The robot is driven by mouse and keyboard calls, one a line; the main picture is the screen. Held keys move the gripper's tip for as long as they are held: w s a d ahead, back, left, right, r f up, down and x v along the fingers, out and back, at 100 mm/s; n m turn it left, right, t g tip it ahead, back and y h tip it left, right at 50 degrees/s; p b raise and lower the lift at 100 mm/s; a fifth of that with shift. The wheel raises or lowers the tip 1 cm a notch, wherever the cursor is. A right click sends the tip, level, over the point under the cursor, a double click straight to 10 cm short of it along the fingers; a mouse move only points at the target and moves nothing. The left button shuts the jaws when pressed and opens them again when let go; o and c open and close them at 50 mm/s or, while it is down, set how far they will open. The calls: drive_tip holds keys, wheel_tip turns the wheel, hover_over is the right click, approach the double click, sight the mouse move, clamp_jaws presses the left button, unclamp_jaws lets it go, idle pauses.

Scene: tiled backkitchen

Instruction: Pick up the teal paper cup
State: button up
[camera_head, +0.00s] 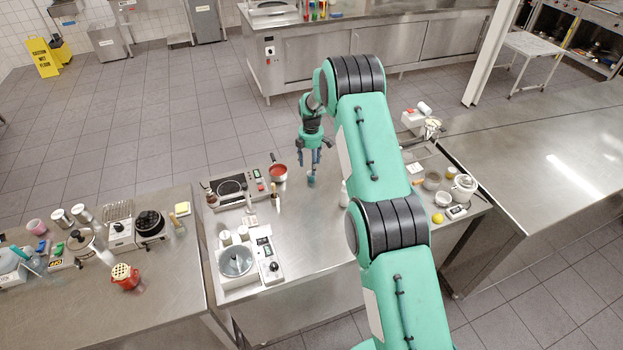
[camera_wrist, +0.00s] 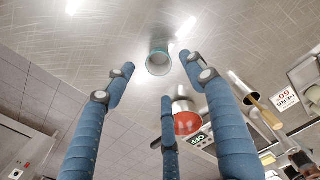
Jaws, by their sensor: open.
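The teal paper cup (camera_head: 311,179) is small and stands on the steel table, just below my gripper in the head view. In the wrist view the cup (camera_wrist: 158,63) shows its round rim near the top middle, in the gap between my fingertips. My gripper (camera_head: 316,160) points down over the cup with its blue fingers spread. In the wrist view the gripper (camera_wrist: 158,77) is open, with nothing held. The cup looks apart from the fingers. The exact height of the fingertips above it is hard to tell.
A red pan (camera_head: 278,172) sits close left of the cup, beside a hotplate (camera_head: 230,187). A white bottle (camera_head: 344,193) stands close to the right, partly hidden by my arm. A scale with a bowl (camera_head: 237,261) lies front left. Bare steel surrounds the cup toward the front.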

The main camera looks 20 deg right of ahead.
drive_tip(key=shift+f, duration=0.95)
drive_tip(key=shift+d+f+p, duration=0.1)
drive_tip(key=shift+f+p, duration=0.6)
drive_tip(key=shift+f, duration=1.9)
clamp_jaws()
drive_tip(key=shift+r, duration=0.2)
